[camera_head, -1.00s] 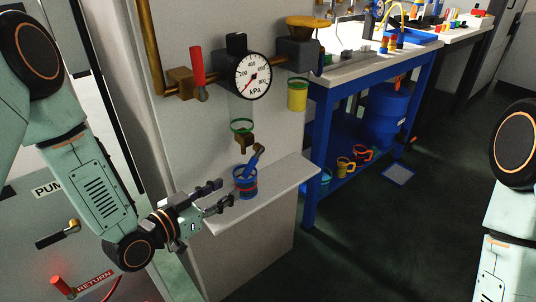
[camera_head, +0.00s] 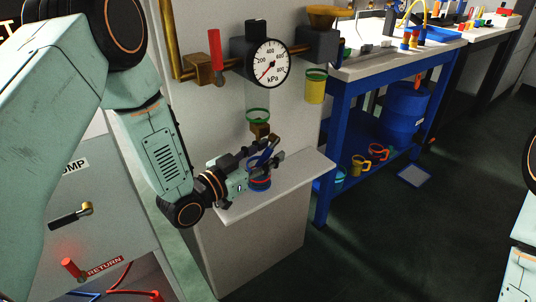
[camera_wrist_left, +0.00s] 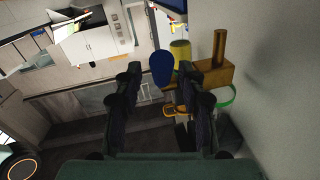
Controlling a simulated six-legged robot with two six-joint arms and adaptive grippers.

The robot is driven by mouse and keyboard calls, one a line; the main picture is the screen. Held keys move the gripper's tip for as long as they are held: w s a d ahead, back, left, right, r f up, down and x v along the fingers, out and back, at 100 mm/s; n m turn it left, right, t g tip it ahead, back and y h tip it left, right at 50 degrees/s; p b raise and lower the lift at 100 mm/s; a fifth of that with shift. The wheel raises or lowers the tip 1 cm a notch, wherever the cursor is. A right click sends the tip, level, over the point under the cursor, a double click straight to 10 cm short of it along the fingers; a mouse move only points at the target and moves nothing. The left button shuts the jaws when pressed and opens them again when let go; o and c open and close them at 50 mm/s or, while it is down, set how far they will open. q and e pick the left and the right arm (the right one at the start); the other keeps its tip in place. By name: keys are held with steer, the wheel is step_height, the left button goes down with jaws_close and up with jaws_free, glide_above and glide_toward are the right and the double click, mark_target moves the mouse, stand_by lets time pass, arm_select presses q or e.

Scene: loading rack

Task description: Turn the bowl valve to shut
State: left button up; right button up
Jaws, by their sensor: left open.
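The bowl valve has a brass body (camera_head: 260,130) under the clear bowl with a green ring (camera_head: 257,114). In the left wrist view the brass body (camera_wrist_left: 212,77) is to the right and the blue lever (camera_wrist_left: 162,64) ends between or just beyond the fingertips. My left gripper (camera_head: 267,153) is open, its fingers around the lever's area in the head view; it also shows in the left wrist view (camera_wrist_left: 160,80). Whether a finger touches the lever I cannot tell. My right gripper is out of view.
A blue and red cup (camera_head: 260,184) stands on the white shelf (camera_head: 290,180) under the valve, partly hidden by my gripper. Above are the kPa gauge (camera_head: 267,63) and a red-handled valve (camera_head: 215,50). A blue bench (camera_head: 330,150) stands to the right.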

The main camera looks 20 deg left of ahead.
arm_select(q)
steer(key=shift+w+d+f, duration=0.1)
steer(key=shift+w+f, duration=0.05)
steer(key=shift+w, duration=0.3)
steer(key=shift+s, duration=0.15)
steer(key=shift+c, duration=1.2)
jaws_close()
